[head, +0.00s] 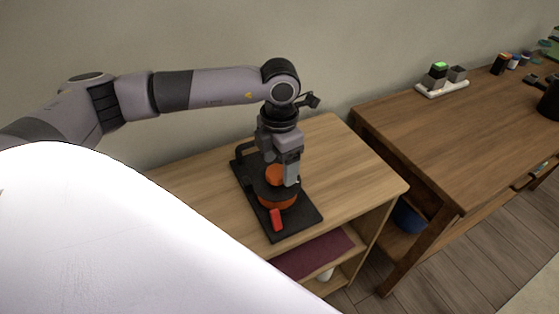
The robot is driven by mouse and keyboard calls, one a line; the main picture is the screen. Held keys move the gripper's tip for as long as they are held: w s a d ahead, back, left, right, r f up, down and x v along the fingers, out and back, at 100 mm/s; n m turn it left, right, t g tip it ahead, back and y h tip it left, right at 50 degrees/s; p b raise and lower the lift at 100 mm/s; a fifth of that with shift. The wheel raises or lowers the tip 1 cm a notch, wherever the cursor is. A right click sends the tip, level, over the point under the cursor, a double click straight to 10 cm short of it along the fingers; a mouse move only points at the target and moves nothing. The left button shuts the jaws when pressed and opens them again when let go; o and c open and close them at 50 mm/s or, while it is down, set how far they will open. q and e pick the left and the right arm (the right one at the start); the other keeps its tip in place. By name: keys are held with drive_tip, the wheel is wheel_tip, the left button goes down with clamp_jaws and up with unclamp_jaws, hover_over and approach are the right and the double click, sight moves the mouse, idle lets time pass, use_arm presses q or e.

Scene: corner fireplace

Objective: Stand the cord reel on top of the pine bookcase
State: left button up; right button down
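The pine bookcase (345,165) is the light wooden unit in the middle of the head view, with open shelves at its front. An orange and black round object that looks like the cord reel (277,201) is over a black board (301,218) on the bookcase top. My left gripper (283,178) points down at the reel's upper orange part, at or very near it. Its fingers are partly hidden, so I cannot tell whether they grip it. Whether the reel touches the board is unclear. My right gripper is out of view.
A red object (276,220) is at the board's front, close to the reel. Bare bookcase top lies right of the board. A darker wooden table (450,130) with small items stands to the right. A blue container (408,216) is beneath it. A wall runs behind.

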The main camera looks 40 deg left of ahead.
use_arm(q)
drive_tip(key=shift+r, duration=0.1)
drive_tip(key=shift+r, duration=0.2)
wheel_tip(320, 180, up, 12)
drive_tip(key=shift+f+b, duration=0.15)
drive_tip(key=shift+b, duration=0.25)
drive_tip(key=shift+s+f, duration=0.1)
idle(0.4)
